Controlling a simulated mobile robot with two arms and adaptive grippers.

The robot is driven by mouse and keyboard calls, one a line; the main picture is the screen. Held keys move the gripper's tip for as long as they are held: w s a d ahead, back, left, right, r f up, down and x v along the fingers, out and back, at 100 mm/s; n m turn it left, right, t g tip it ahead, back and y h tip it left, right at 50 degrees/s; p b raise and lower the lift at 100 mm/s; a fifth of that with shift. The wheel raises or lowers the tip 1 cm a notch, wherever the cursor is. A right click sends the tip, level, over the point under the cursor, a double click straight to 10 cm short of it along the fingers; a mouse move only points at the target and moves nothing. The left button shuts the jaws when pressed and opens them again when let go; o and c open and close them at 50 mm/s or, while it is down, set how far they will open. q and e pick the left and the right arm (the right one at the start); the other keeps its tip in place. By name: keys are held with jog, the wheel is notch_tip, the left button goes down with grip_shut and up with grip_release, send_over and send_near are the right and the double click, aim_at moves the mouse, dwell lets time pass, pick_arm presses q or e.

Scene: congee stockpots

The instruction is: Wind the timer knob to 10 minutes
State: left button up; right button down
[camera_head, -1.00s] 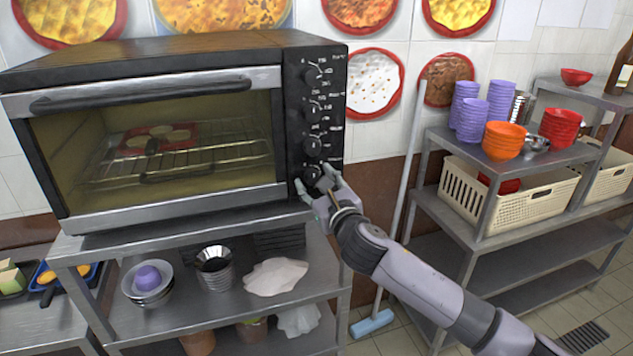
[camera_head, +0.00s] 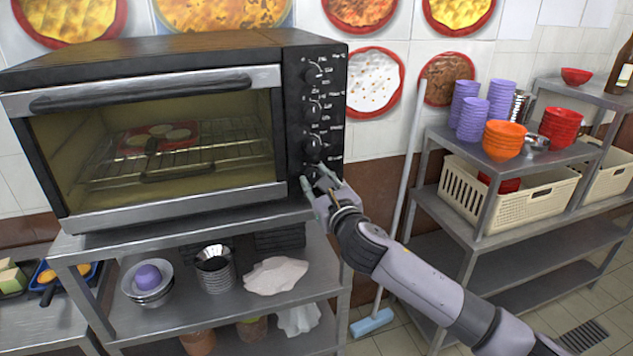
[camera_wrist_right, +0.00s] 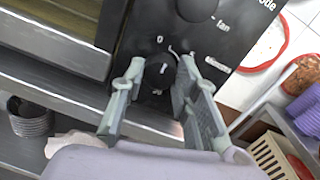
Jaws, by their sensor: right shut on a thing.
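The timer knob (camera_wrist_right: 158,72) is the lowest black knob on the oven's control panel (camera_wrist_right: 140,38). In the right wrist view it sits between the two fingers of my right gripper (camera_wrist_right: 157,85), with a white pointer mark on its face and a "0" printed beside it. In the head view my right gripper (camera_head: 316,192) reaches the bottom of the panel and partly hides this knob (camera_head: 312,172). The gripper is shut on the knob. The toaster oven (camera_head: 170,46) has its glass door closed. My left gripper is not in view.
The oven stands on a metal rack (camera_head: 205,238); bowls, metal cups and a white cloth (camera_head: 275,276) lie on the shelf below. Another metal shelf (camera_head: 530,165) with bowls and baskets stands at right.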

jog(key=shift+m, duration=0.3)
jog(key=m, duration=0.3)
jog(key=shift+m, duration=0.3)
jog(key=m, duration=0.3)
jog(key=shift+m, duration=0.3)
jog(key=m, duration=0.4)
jog(key=shift+f+m+t, duration=0.1)
jog(key=shift+m+t, duration=0.3)
jog(key=shift+m+h+b, duration=0.3)
jog(key=shift+m, duration=1.7)
jog(key=c, duration=1.2)
grip_release()
